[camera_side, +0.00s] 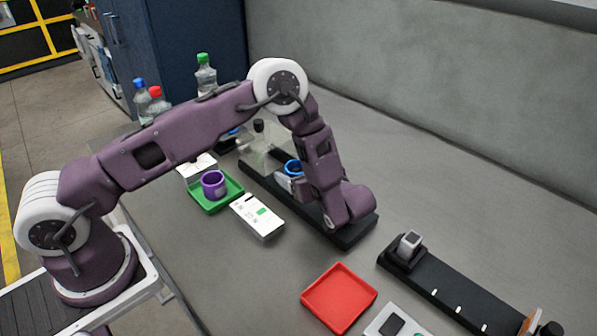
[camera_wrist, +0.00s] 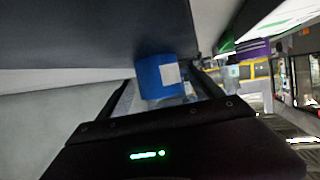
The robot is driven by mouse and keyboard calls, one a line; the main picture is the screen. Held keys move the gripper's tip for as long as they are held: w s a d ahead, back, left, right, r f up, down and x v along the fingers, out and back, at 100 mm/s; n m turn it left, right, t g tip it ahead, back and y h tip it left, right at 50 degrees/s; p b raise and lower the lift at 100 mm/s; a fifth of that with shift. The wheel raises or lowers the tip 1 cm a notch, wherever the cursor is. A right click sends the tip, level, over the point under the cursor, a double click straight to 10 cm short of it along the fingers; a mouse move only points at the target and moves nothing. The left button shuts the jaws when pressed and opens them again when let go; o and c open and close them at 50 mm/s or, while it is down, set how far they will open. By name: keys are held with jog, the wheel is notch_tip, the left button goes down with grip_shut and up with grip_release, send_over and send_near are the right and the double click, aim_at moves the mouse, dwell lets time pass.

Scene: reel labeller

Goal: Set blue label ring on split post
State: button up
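The blue label ring (camera_side: 293,167) is on the far black base, beside my gripper. In the wrist view the blue ring (camera_wrist: 150,76), with a pale label patch, shows between the two dark fingers of my gripper (camera_wrist: 165,72). The fingers stand wide on either side, with a narrow gap visible at the right one, so the gripper looks open around the ring. Contact at the left fingertip cannot be told. A short upright grey post (camera_side: 410,242) on a black block at right may be the split post; its split is not clear. It carries no ring.
A clear panel (camera_side: 262,150) stands near the blue ring. A purple ring (camera_side: 213,184) sits on a green tray (camera_side: 205,207), with a white box (camera_side: 257,217) beside it. A red tray (camera_side: 338,298) lies in front. The table between black base and post is clear.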

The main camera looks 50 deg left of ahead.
jog(key=shift+r, duration=0.15)
jog(key=v, duration=1.2)
